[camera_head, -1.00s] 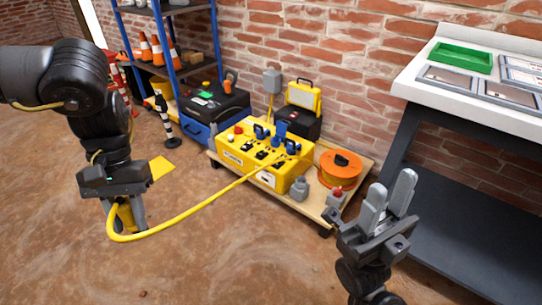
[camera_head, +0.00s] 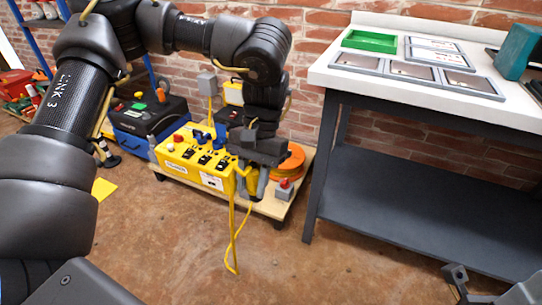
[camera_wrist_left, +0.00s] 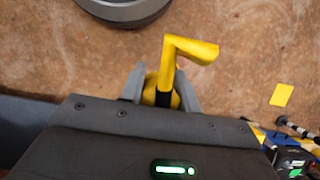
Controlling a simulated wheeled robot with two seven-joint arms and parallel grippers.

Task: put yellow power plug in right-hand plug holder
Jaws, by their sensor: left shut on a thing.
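My left gripper (camera_head: 254,186) points down in front of the right end of the yellow power box (camera_head: 196,160). It is shut on the yellow power plug (camera_head: 253,180), mostly covered by the fingers. In the left wrist view the plug (camera_wrist_left: 163,98) sits between the grey fingers of the left gripper (camera_wrist_left: 160,86), its bent yellow end sticking out. A yellow cable hangs in a loop toward the floor. My right gripper (camera_head: 480,288) is only partly in view at the bottom right, its fingers cut off. I cannot make out the right-hand plug holder.
The box stands on a low wooden cart (camera_head: 272,208) with an orange reel (camera_head: 291,162) and a grey box with a red button (camera_head: 284,188). A workbench (camera_head: 440,100) with a green tray (camera_head: 369,41) stands at the right. The floor in front is clear.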

